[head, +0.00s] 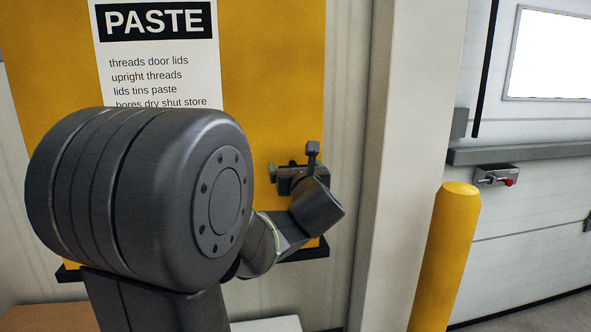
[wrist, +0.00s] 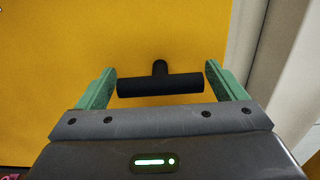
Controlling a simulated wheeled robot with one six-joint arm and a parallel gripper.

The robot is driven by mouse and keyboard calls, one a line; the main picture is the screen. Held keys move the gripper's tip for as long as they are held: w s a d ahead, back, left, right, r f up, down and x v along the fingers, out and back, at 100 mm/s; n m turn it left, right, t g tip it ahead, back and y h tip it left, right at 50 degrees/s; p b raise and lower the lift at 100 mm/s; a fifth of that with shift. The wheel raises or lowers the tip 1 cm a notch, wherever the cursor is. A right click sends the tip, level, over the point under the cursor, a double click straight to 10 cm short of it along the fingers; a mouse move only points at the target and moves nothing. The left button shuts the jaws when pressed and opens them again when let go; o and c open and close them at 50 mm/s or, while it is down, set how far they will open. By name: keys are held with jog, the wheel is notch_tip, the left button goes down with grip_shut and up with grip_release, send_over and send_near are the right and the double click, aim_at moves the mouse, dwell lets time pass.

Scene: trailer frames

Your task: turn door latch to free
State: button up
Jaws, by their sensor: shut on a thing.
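The latch handle (wrist: 160,84) is a black T-shaped bar on a short stem, set on a yellow panel (wrist: 60,40). In the wrist view its crossbar lies about level. My gripper (wrist: 159,69) has green fingers, one at each end of the crossbar, and is shut on it. In the head view my gripper (head: 287,174) is at the lower right of the yellow panel (head: 275,60). There my own arm hides part of the panel, and the handle is hard to make out.
A white sign (head: 160,65) reading PASTE is on the panel. A dark ledge (head: 308,252) runs along the panel's bottom. A pale post (head: 385,150) and a yellow bollard (head: 443,260) stand to the right. Beyond is a white wall with a red-knobbed fitting (head: 496,176).

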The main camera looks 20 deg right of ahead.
jog(key=shift+m, duration=0.3)
jog(key=m+b, duration=0.2)
jog(key=shift+f+m, duration=0.1)
jog(key=shift+m, duration=0.3)
jog(key=m, duration=0.4)
jog(key=shift+b, duration=0.35)
jog(key=m, duration=0.5)
jog(key=shift+d+p, duration=0.1)
jog(key=shift+p, duration=0.2)
jog(key=shift+m+p, duration=0.4)
jog(key=shift+m, duration=1.3)
jog(key=o, duration=0.7)
jog(key=shift+s, duration=0.1)
